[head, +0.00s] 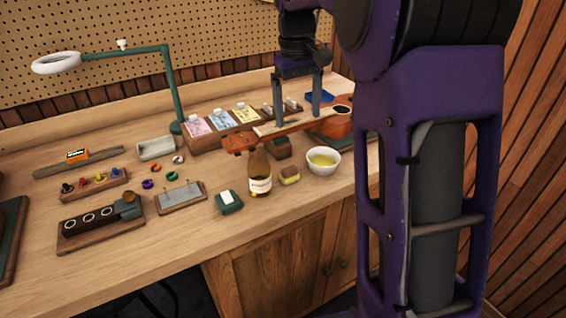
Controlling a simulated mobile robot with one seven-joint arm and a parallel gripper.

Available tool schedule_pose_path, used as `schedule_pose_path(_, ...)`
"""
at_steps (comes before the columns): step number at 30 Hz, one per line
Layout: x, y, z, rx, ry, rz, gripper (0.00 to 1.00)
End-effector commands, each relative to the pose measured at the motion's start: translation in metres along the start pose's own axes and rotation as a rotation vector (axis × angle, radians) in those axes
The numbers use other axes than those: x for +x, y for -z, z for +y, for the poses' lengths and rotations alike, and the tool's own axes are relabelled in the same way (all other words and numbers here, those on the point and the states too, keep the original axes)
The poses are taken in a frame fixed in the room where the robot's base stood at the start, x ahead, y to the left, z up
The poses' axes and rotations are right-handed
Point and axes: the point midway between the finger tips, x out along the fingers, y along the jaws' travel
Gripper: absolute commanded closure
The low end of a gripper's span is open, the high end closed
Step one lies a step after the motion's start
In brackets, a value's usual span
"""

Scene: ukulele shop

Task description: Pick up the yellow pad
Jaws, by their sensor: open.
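A small block with a yellow lower part and a brown top (289,175) lies on the bench between the bottle and the white bowl. It is the nearest match I see to a yellow pad. A yellow-fronted packet (246,114) also stands in the wooden holder behind, right of a pink and a blue one. My gripper (297,117) points down with its two fingers apart and nothing visibly between them. It is behind the block in the picture, near the ukulele's neck. I cannot tell whether it touches the ukulele.
The orange-brown ukulele (287,128) lies below my gripper. A bottle (259,174) stands left of the block and a white bowl (322,168) with yellow contents to its right. A green block (229,202) and wooden trays are further left. The bench's front edge is close to the block.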

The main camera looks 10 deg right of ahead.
Motion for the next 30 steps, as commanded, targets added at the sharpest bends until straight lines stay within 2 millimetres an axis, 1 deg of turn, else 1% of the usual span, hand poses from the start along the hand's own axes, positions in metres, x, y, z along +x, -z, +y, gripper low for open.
schedule_pose_path(1, 0.000, 0.004, -0.003, -0.017, 0.017, 0.009, 0.03)
schedule_pose_path(4, 0.001, 0.009, -0.008, -0.043, 0.039, 0.019, 0.03)
schedule_pose_path(7, 0.010, 0.011, -0.011, -0.052, 0.045, 0.020, 0.03)
schedule_pose_path(11, 0.036, 0.011, -0.012, -0.051, 0.045, 0.018, 0.03)
schedule_pose_path(18, 0.087, 0.011, -0.014, -0.050, 0.044, 0.018, 0.03)
schedule_pose_path(21, 0.103, 0.012, -0.015, -0.050, 0.044, 0.019, 0.03)
schedule_pose_path(24, 0.113, 0.012, -0.015, -0.050, 0.043, 0.020, 0.03)
schedule_pose_path(28, 0.119, 0.013, -0.015, -0.050, 0.043, 0.021, 0.03)
schedule_pose_path(30, 0.127, 0.013, -0.016, -0.050, 0.043, 0.019, 0.03)
